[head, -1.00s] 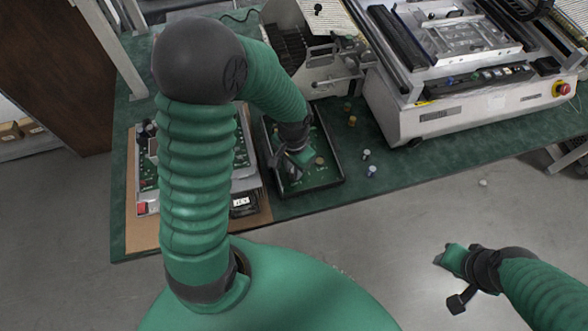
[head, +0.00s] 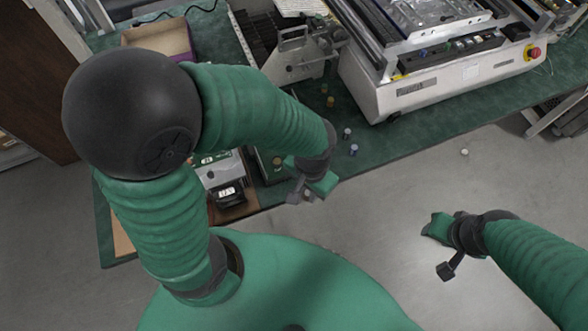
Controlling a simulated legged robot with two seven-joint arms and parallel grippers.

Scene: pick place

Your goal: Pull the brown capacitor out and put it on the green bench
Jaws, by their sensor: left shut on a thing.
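My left gripper (head: 308,192) is shut on a small piece, most likely the brown capacitor (head: 308,195), of which only a bit shows between the fingers. It is held over the front edge of the green bench (head: 400,135), in front of the dark tray with the green circuit board (head: 270,170). My arm hides much of that tray. One brownish part (head: 277,160) still stands on the board. My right gripper (head: 437,229) is out over the floor, apart from everything; its fingers are too small to read.
Two loose brown-orange parts (head: 330,101) stand on the bench behind the gripper. A white-topped part (head: 347,133) and a blue part (head: 354,150) stand to its right. A large white machine (head: 420,90) fills the back right. Bare bench lies in front of the machine.

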